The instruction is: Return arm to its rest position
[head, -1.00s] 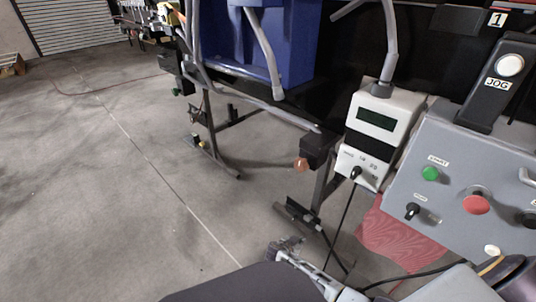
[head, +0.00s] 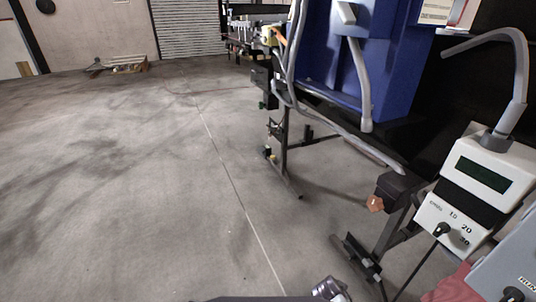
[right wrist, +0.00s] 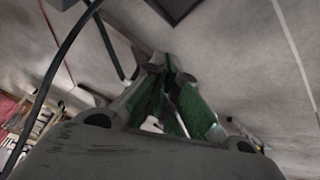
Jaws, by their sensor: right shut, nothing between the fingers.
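My right gripper (right wrist: 170,75) shows in the right wrist view, its two fingers with green inner pads brought together and nothing held. It is over bare grey floor. In the head view only a small silver and dark part of my own body shows at the bottom edge, and I cannot tell which part it is. My left gripper is in neither view.
A white detector box (head: 474,185) with a display and a grey control panel (head: 512,262) stand at the right. A blue housing (head: 385,55) sits on the conveyor frame, whose dark legs (head: 284,150) reach the floor. The concrete floor (head: 130,200) at left is clear.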

